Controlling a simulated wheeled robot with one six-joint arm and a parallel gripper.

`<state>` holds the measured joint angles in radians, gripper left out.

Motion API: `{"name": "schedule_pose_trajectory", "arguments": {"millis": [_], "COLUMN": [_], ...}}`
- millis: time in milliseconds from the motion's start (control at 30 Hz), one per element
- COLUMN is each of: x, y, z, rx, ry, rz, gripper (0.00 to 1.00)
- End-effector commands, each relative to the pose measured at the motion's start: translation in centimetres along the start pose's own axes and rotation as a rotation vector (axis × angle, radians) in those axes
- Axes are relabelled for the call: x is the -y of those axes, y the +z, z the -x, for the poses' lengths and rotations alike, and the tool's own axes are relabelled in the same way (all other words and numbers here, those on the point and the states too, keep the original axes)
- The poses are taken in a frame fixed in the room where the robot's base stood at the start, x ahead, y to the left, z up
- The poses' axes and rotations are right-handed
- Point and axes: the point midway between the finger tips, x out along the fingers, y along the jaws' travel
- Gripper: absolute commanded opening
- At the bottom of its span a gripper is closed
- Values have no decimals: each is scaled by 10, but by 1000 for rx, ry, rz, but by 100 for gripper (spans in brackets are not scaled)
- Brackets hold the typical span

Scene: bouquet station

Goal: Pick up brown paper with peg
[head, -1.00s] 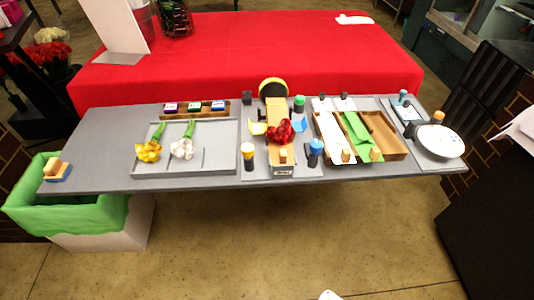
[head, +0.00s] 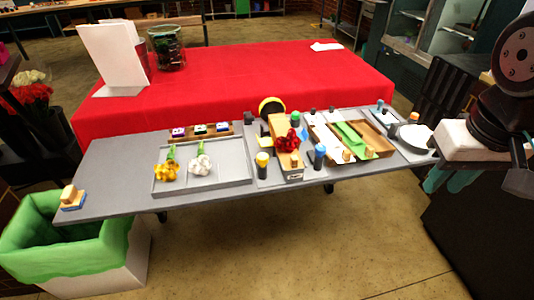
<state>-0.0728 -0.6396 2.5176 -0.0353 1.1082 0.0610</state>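The brown paper (head: 375,137) lies in the right part of a wooden tray (head: 388,150) on the grey table. A small wooden peg (head: 369,151) sits at its near end. A green sheet (head: 350,138) and a white sheet (head: 328,142) lie to its left, each with a peg at the near end. My arm (head: 514,55) shows at the right edge. My gripper (head: 517,178) is low at the right, apart from the tray and partly cut off. Its fingers cannot be made out clearly.
A red flower (head: 288,142) lies on a wooden stand left of the tray, with bottles (head: 319,157) close by. A white bowl (head: 417,137) is right of the tray. A grey tray (head: 232,172) holds yellow and white flowers. The table's left part is mostly clear.

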Motion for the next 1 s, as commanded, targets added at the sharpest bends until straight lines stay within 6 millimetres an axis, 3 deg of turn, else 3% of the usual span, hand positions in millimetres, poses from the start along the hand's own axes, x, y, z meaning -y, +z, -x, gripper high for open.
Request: {"name": "schedule_pose_trajectory", "arguments": {"millis": [200, 400, 500, 633, 1000], "x": [59, 138, 171, 199, 213], "y": [-94, -154, -168, -178, -188], "z": [-40, -88, -107, -122, -157], "rx": [-88, -175, -204, -228, -236], "ry": [3, -35, -59, -84, -93], "rz": [94, 179, 211, 234, 241], "gripper": [27, 27, 27, 27, 27]}}
